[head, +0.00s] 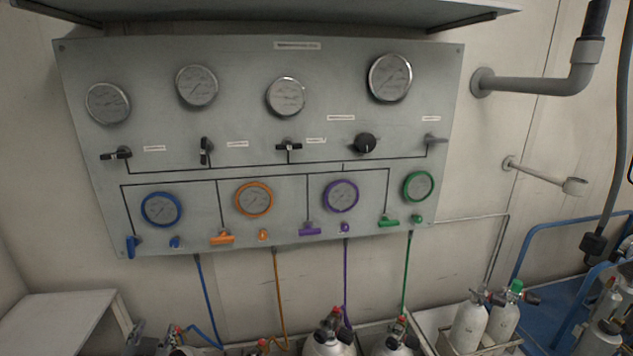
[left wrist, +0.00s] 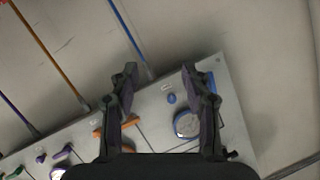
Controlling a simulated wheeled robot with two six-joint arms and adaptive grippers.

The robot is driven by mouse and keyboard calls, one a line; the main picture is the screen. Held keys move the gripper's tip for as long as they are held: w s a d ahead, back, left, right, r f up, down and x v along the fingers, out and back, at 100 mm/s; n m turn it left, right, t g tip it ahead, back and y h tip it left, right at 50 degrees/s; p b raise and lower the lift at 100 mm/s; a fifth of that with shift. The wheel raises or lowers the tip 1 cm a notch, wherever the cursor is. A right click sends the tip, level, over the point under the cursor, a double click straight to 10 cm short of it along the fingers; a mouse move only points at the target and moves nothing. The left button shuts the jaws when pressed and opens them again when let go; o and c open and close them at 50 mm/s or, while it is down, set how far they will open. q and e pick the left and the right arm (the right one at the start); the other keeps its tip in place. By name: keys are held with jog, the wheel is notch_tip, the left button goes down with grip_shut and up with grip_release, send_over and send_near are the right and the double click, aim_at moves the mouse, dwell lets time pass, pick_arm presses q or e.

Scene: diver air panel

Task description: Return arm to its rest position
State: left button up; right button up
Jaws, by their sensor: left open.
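My left gripper (left wrist: 158,80) shows in the left wrist view with its two dark fingers apart and nothing between them. It faces the lower part of the grey air panel (head: 270,120), which appears upside down there. The blue-ringed gauge (left wrist: 187,124) and a small blue knob (left wrist: 171,98) show in the gap between the fingers, beyond them. In the head view the blue gauge (head: 161,209) is at the panel's lower left, with the blue lever (head: 131,247) hanging down below it. I cannot make out either gripper clearly in the head view. My right gripper is not seen.
Gas cylinders (head: 330,343) stand below the panel, with coloured hoses running down to them. A pale bench (head: 50,318) is at lower left. A shelf (head: 270,14) overhangs the panel. Grey pipe (head: 530,84) and blue rails (head: 560,224) are at right.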

pick_arm(q)
jog(key=s+d+f+g+h, duration=0.3)
jog(key=s+d+f+g, duration=0.2)
jog(key=s+d+f, duration=0.3)
jog(key=s+d+f+g+h, duration=0.2)
jog(key=s+d+f+g, duration=0.35)
jog(key=s, duration=0.55)
notch_tip(320, 180, down, 25)
jog(key=s+a, duration=0.2)
jog(key=s+a+f+g, duration=0.1)
jog(key=s+f, duration=1.6)
jog(key=s, duration=0.1)
jog(key=shift+s+f, duration=0.2)
jog(key=shift+s, duration=0.1)
